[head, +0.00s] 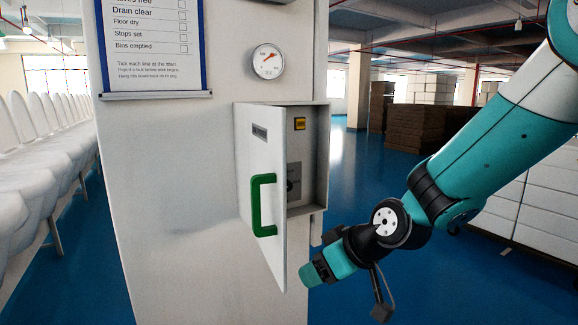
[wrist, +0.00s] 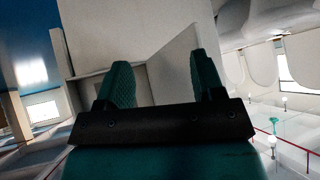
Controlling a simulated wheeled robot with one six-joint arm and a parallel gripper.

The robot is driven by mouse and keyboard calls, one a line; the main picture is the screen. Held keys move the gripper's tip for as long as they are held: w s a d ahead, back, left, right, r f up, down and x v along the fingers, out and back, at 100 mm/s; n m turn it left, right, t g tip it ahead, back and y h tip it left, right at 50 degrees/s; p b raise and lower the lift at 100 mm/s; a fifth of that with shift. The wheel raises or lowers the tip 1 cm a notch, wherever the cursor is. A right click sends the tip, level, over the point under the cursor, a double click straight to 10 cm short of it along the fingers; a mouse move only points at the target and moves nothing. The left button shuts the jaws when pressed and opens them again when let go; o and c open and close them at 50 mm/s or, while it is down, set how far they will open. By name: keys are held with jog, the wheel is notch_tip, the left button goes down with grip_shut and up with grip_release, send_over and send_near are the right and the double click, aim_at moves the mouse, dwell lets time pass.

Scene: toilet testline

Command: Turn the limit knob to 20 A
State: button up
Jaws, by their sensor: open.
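The limit knob (head: 290,184) is a small dark shape on a grey plate inside the white wall cabinet (head: 323,150). The door edge partly hides it, and its setting cannot be read. The cabinet door (head: 262,150) stands open towards me, with a green handle (head: 262,205) on its outer face. My gripper (head: 306,276) is below and just right of the door's lower edge, apart from the knob. In the wrist view my gripper (wrist: 160,65) has its two teal fingers apart with nothing between them. The knob cannot be made out there.
A round gauge (head: 267,61) and a checklist board (head: 152,45) are on the pillar (head: 190,180). A yellow label (head: 299,124) is inside the cabinet. White toilets (head: 40,140) line the left. Blue floor (head: 350,175) lies open behind the cabinet; stacked boxes (head: 430,125) stand farther back.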

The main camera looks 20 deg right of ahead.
jog(key=w+d+r+t+p, duration=0.1)
jog(key=w+d+t, duration=0.15)
jog(key=w, duration=0.35)
jog(key=w+d+r+t+h+p, duration=0.1)
jog(key=w+d+r+t, duration=0.1)
jog(key=w+t, duration=0.25)
jog(key=w+d+r+t+p, duration=0.1)
jog(key=w+d+t, duration=0.15)
jog(key=w, duration=0.35)
jog(key=shift+t, duration=0.45)
jog(key=p+x, duration=0.5)
jog(key=x, duration=0.2)
jog(key=p+x, duration=0.5)
jog(key=x, duration=0.3)
jog(key=shift+w+a, duration=0.25)
jog(key=shift+a, duration=0.1)
jog(key=shift+p+x, duration=0.5)
jog(key=shift+x, duration=0.3)
jog(key=shift+f, duration=0.15)
jog(key=shift+m, duration=0.3)
jog(key=c, duration=0.9)
